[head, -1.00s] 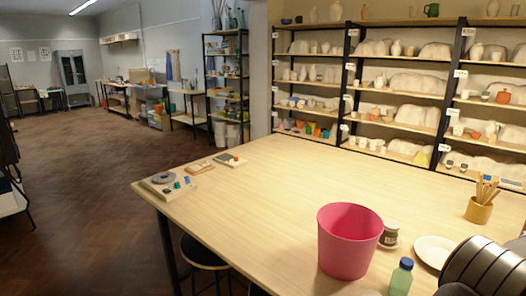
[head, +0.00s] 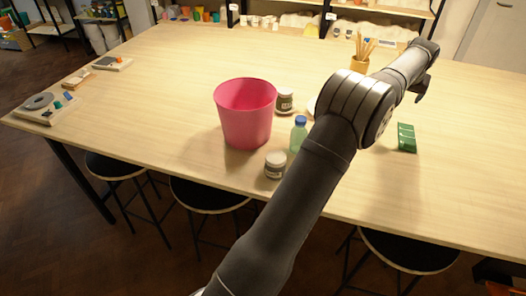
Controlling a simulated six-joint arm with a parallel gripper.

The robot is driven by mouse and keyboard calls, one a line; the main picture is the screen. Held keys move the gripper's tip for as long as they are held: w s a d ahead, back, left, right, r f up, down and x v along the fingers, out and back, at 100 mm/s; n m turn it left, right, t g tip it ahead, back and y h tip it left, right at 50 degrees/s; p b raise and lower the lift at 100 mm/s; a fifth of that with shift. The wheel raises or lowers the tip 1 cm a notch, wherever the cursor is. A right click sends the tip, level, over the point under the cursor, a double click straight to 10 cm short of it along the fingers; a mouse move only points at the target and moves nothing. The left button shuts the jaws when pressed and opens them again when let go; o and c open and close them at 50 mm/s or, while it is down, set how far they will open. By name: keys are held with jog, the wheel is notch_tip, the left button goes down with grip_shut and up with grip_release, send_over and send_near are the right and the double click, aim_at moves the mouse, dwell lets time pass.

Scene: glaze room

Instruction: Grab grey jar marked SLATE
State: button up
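Two jars stand on the table. One grey jar (head: 285,104) with a pale lid and a light label is just right of the pink bucket, seemingly on a pale round base. Another grey jar (head: 275,168) with a pale lid stands near the front edge, below the bucket and left of the bottle. The lettering on both labels is too small to read. My gripper (head: 424,90) is at the far right end of my arm, above the table and well away from both jars. Its fingers are dark and small, and nothing shows between them.
A pink bucket (head: 246,118) and a green bottle with blue cap (head: 298,136) stand near the jars. A brush pot (head: 359,65) and a green block (head: 406,138) are to the right. The table's left middle is clear.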

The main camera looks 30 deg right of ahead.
jog(key=w+a+r+y, duration=0.1)
jog(key=w+a+r, duration=0.1)
jog(key=a, duration=0.4)
jog(key=w+a+r+y, duration=0.1)
jog(key=w+a+r, duration=0.15)
jog(key=a, duration=0.45)
jog(key=r+g+y, duration=0.2)
jog(key=g+y, duration=0.1)
jog(key=g, duration=0.1)
send_over(276, 157)
notch_tip(276, 157, down, 18)
jog(key=shift+r, duration=0.25)
jog(key=shift+c, duration=0.4)
jog(key=c, duration=1.1)
